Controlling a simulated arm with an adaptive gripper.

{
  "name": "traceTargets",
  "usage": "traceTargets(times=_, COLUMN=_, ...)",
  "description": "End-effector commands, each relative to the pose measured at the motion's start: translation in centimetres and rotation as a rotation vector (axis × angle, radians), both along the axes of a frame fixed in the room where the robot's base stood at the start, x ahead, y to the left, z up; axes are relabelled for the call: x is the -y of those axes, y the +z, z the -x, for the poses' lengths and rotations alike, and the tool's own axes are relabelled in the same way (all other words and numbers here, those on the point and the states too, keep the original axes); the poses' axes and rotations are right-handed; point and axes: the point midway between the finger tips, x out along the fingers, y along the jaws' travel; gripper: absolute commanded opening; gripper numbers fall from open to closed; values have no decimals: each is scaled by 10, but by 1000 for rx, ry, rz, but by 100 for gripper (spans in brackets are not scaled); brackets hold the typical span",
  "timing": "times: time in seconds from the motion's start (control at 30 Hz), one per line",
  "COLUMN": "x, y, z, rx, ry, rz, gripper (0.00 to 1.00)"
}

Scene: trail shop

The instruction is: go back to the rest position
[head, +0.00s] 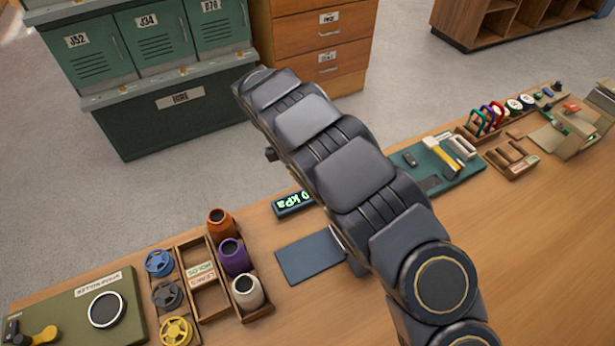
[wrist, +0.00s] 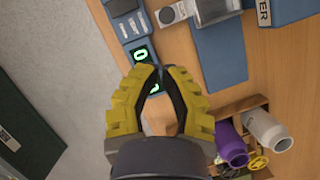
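My gripper (wrist: 160,70) shows in the wrist view as two ridged yellow fingers with dark inner pads. Its tips come together, with a gap farther back through which the bench shows. I see nothing held in it. In the head view my arm reaches up across the middle of the picture, and the gripper itself is not visible there. The gripper is over the bench's edge area, near the pressure display (wrist: 141,54), which also shows in the head view (head: 293,204).
The wooden bench (head: 345,308) holds a blue mat (head: 311,258), a crate with orange, purple and white bottles (head: 234,256), coloured wheels (head: 168,295), and a green board (head: 70,318). A tool mat (head: 436,172) lies right. Green lockers (head: 150,50) and wooden drawers (head: 322,44) stand beyond.

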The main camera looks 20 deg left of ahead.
Motion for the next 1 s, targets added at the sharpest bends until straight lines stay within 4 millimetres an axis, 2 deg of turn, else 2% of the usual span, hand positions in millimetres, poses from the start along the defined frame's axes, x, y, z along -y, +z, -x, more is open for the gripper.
traceTargets(times=0.4, x=0, y=0, z=0, rx=2, ry=-2, rz=-1, gripper=0)
traceTargets(times=0.47, x=4, y=4, z=-2, rx=7, ry=-17, rz=1, gripper=0)
traceTargets(times=0.53, x=16, y=14, z=-5, rx=25, ry=-65, rz=3, gripper=0)
traceTargets(times=0.67, x=64, y=51, z=-9, rx=80, ry=-259, rz=13, gripper=0)
traceTargets(times=0.77, x=112, y=87, z=-1, rx=131, ry=-469, rz=11, gripper=0)
traceTargets(times=0.87, x=155, y=119, z=18, rx=174, ry=-679, rz=-3, gripper=0)
traceTargets(times=1.0, x=204, y=153, z=59, rx=209, ry=-958, rz=-32, gripper=0)
